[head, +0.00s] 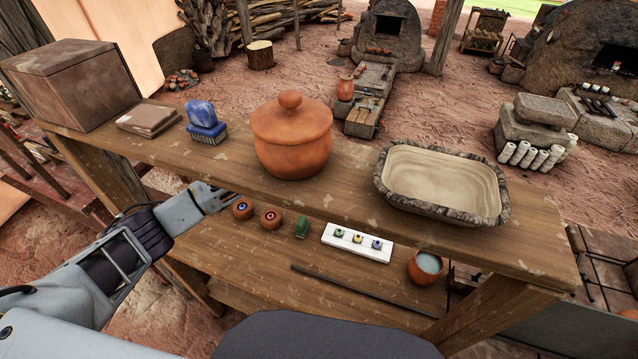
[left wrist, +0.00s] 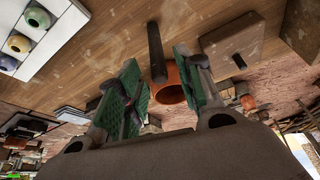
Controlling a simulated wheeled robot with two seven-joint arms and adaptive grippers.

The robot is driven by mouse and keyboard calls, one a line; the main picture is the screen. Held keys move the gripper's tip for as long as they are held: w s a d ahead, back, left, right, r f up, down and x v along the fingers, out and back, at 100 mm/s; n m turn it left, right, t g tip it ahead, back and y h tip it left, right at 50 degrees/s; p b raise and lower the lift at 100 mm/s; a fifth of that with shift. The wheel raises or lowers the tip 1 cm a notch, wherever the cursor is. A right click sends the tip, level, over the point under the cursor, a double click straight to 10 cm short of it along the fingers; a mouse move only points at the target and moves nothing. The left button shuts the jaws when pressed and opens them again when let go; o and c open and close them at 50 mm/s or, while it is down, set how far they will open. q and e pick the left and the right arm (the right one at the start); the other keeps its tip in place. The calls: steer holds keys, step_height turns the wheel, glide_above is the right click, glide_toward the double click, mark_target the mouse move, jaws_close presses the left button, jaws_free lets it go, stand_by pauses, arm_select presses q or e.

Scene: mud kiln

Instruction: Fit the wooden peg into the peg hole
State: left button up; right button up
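A dark brown stick-like peg (left wrist: 155,45) shows in the left wrist view, between the fingertips of my left gripper (left wrist: 157,65). The green finger pads stand apart, with gaps on both sides of the peg. An orange ring-shaped clay piece (left wrist: 172,92) lies just behind it. A brown wooden block (left wrist: 231,36) with a small dark spot, perhaps the peg hole, is to the right. In the head view my left gripper (head: 218,197) reaches to the lower shelf; its fingertips are hard to make out. My right gripper is not in view.
The upper shelf (head: 340,208) overhangs the lower shelf (head: 255,262). A lidded clay pot (head: 291,140) and a stone basin (head: 440,185) stand on top. Below are two small clay pots (head: 271,218), a green piece (head: 302,228), a white tray (head: 330,239) and a cup (head: 423,276).

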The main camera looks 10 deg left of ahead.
arm_select(q)
steer(key=v, duration=0.6)
steer(key=shift+r, duration=0.1)
stand_by(0.4)
